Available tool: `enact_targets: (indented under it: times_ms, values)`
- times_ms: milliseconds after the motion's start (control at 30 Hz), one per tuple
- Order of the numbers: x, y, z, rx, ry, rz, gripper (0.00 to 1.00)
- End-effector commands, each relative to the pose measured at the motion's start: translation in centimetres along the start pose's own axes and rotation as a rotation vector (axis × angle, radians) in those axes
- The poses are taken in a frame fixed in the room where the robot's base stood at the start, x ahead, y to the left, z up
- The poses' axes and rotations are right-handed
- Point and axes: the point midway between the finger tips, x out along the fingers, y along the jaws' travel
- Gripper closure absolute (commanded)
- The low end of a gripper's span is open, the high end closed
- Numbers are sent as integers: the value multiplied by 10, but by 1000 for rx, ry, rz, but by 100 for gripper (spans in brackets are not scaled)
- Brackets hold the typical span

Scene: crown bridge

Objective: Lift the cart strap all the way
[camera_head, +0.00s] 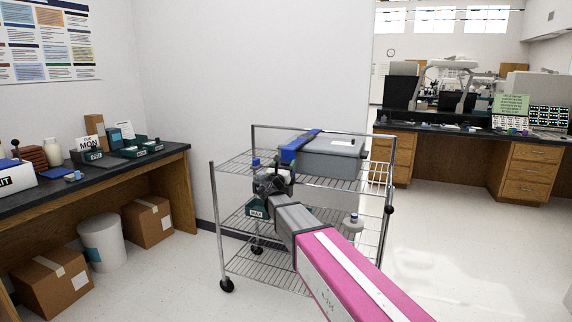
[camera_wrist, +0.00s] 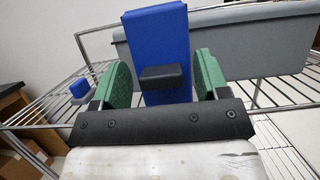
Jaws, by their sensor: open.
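The blue strap (camera_head: 300,141) lies over the left end of a grey lidded case (camera_head: 334,152) on the top shelf of a wire cart (camera_head: 232,165). In the wrist view the strap (camera_wrist: 153,38) is a broad blue panel with a black block-shaped tab (camera_wrist: 166,77) near its lower part. The grey case (camera_wrist: 222,50) is behind and to the right. My gripper (camera_wrist: 165,80) is open, its two green fingers on either side of the tab, with gaps on both sides. The head view shows my gripper (camera_head: 270,172) just left of the strap, its fingers mostly hidden.
A small blue-topped item (camera_wrist: 79,88) sits on the shelf left of the fingers. A green WAX box (camera_head: 257,210) is on the middle shelf. A dark-topped bench (camera_head: 100,170) stands left, with boxes below. Open floor (camera_head: 440,255) lies right of the cart.

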Motion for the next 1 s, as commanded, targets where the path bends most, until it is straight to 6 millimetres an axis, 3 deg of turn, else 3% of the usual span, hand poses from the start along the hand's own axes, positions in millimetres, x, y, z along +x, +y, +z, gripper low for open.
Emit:
enact_targets:
  times_ms: [133, 433, 467, 600, 1000]
  values:
    - [10, 0, 0, 0, 0, 0, 32]
    - [11, 0, 0, 0, 1, 0, 32]
    - [11, 0, 0, 0, 1, 0, 38]
    - [11, 0, 0, 0, 1, 0, 82]
    - [14, -1, 12, 1, 23, 0, 81]
